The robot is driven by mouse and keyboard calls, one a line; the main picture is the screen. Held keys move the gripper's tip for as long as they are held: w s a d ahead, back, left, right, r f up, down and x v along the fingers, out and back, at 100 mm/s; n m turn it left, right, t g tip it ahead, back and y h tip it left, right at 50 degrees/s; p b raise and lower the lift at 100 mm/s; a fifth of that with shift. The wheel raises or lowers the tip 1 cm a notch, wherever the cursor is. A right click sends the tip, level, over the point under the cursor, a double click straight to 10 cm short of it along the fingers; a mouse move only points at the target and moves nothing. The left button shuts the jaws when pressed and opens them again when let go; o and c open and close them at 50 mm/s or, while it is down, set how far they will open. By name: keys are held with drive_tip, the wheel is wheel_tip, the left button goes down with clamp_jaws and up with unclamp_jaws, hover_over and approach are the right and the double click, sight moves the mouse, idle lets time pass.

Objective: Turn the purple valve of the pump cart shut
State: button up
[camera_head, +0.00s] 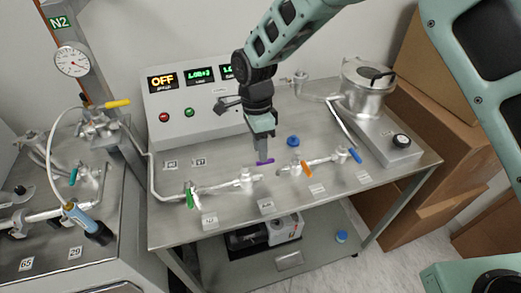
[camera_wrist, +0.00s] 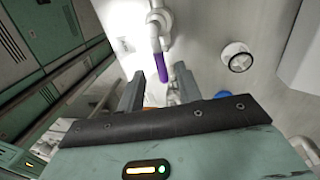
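The purple valve handle (camera_head: 265,162) shows just below my gripper in the head view, above the steel top of the pump cart (camera_head: 225,217), near a pipe fitting (camera_head: 247,178). In the wrist view the purple handle (camera_wrist: 161,67) hangs from a white valve body (camera_wrist: 155,22), its free end pointing toward my gripper. My gripper (camera_wrist: 158,90) is open, with one dark finger on each side of the handle's line. The handle's tip lies at or just beyond the fingertips; I cannot tell whether they touch it. In the head view my gripper (camera_head: 262,156) points down and hides part of the valve.
Nearby on the cart are a green handle (camera_head: 189,197), an orange handle (camera_head: 306,168), a blue handle (camera_head: 355,155) and a blue knob (camera_head: 293,141). A control box (camera_head: 190,103) reading OFF stands behind. A metal chamber (camera_head: 366,95) and cardboard boxes (camera_head: 425,130) stand right.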

sight(258, 165)
drive_tip(key=shift+s+d+f, duration=0.1)
drive_tip(key=shift+s+f, duration=0.05)
drive_tip(key=shift+f, duration=0.55)
drive_tip(key=shift+s+f, duration=0.1)
drive_tip(key=shift+f, duration=0.6)
drive_tip(key=shift+c, duration=0.3)
clamp_jaws()
